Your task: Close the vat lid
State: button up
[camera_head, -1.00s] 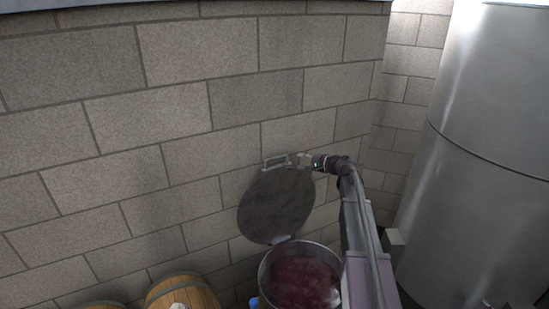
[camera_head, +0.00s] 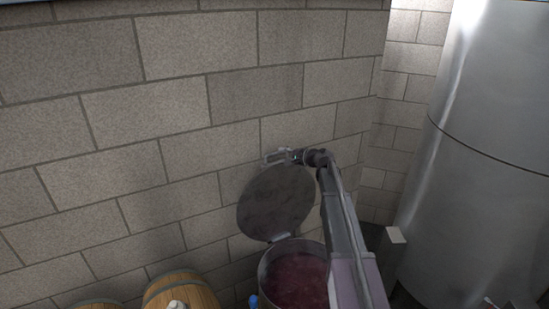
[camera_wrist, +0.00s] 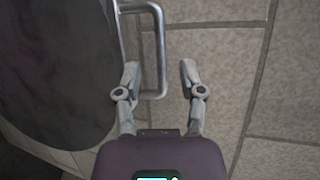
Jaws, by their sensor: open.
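The vat lid (camera_head: 274,204) is a dark round disc. It stands raised, tilted back near the wall on its hinge at the vat's rim. The vat (camera_head: 266,264) below it is an open metal drum with dark red liquid inside. A metal bar handle (camera_wrist: 162,50) is fixed at the lid's upper edge. My gripper (camera_wrist: 160,74) is open. In the wrist view its left finger is by the handle's lower corner and its right finger is clear to the right of it. In the head view my gripper (camera_head: 284,156) is at the lid's top and partly covers the handle.
A stone block wall (camera_head: 200,120) stands close behind the lid. Wooden barrels (camera_head: 183,290) stand to the left of the vat. A large steel tank (camera_head: 480,150) fills the right side. A small blue thing (camera_head: 253,301) shows beside the vat.

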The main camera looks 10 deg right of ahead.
aim_at(275, 154)
jog(key=shift+b+x, duration=0.5)
jog(key=shift+x, duration=2)
grip_shut()
